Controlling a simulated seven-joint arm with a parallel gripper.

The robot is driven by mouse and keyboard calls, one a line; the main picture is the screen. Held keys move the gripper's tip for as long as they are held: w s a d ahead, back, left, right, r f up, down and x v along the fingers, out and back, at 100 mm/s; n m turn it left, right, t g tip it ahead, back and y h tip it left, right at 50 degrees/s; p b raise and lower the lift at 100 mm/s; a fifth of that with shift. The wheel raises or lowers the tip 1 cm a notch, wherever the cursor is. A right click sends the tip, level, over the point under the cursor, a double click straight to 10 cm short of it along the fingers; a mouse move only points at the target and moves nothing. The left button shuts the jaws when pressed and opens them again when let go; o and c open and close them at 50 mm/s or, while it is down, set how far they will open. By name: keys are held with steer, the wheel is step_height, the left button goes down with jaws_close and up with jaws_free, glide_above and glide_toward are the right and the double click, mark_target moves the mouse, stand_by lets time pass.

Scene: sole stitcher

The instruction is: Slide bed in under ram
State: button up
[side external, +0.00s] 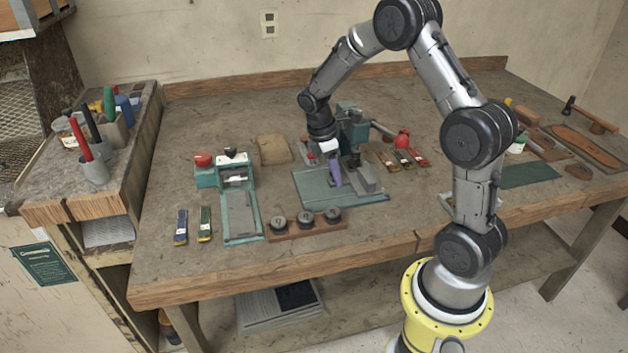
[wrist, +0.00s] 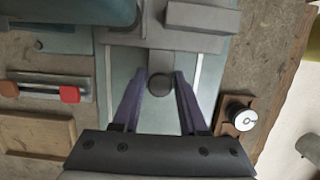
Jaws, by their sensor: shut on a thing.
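The sole stitcher (side external: 352,128) is a teal press with a red-knobbed lever, standing at the back of a teal base plate (side external: 312,190). The bed (side external: 366,182) is a grey block on this plate, in front of the press. In the wrist view the bed (wrist: 165,42) has a short stem ending in a round dark knob (wrist: 160,86). My gripper (wrist: 160,80) has its purple fingers on both sides of the knob and is shut on it. My gripper also shows in the side view (side external: 335,175), pointing down at the plate. The ram is hard to make out behind my wrist.
A smaller teal press (side external: 238,205) stands to the left. A wooden rack (side external: 305,226) with several dark round pieces lies at the plate's front edge. Coloured strips (side external: 403,158) lie right of the stitcher. A tan pad (side external: 274,149) lies behind left.

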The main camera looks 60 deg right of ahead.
steer(key=o, duration=0.8)
steer(key=shift+r, duration=3.25)
steer(key=shift+a, duration=0.1)
steer(key=shift+w+a, duration=4.2)
steer(key=shift+w, duration=0.05)
